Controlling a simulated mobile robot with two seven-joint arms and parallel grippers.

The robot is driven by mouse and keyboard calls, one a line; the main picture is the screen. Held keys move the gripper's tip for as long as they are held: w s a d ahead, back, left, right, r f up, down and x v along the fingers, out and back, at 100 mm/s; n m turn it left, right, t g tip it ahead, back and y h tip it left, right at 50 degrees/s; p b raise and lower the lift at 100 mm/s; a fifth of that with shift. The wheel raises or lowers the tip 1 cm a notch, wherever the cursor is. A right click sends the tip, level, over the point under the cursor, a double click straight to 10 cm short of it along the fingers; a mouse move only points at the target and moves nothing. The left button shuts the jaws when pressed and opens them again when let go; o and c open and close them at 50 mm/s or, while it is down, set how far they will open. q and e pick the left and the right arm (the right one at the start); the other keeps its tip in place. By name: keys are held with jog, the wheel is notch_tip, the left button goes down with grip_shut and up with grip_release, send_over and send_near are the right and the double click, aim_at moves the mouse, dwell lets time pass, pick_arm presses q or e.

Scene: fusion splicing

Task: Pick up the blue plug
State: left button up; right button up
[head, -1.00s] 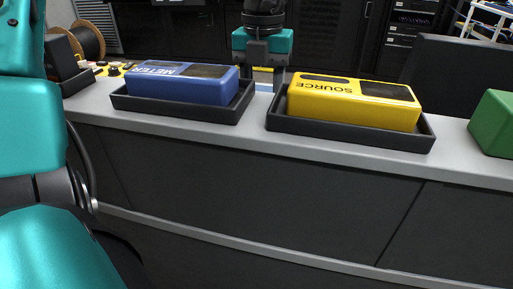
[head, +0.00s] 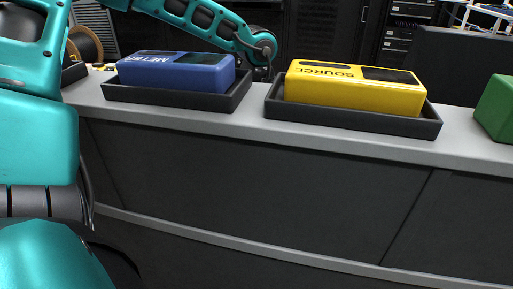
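No blue plug can be made out in the head view. A blue box marked METER (head: 175,76) sits in a black tray (head: 180,101). A yellow box marked SOURCE (head: 355,95) sits in another black tray (head: 350,121) to its right. My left arm reaches in from the upper left, over the far side of the blue box. Its wrist end drops behind the counter items in the gap between the two trays, so its gripper fingers are hidden. My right gripper is not in view.
A green block (head: 497,108) stands at the right end of the grey counter (head: 465,140). A cable spool (head: 85,46) and small yellow parts are at the far left. Dark equipment racks (head: 405,35) stand behind. The counter's front strip is clear.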

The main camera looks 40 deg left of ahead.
pick_arm(q)
jog(key=shift+f, duration=0.2)
grip_shut()
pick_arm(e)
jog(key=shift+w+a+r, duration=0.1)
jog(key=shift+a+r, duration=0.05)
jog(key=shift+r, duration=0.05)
pick_arm(q)
jog(key=shift+r, duration=0.1)
notch_tip(320, 180, up, 20)
jog(key=p, duration=0.4)
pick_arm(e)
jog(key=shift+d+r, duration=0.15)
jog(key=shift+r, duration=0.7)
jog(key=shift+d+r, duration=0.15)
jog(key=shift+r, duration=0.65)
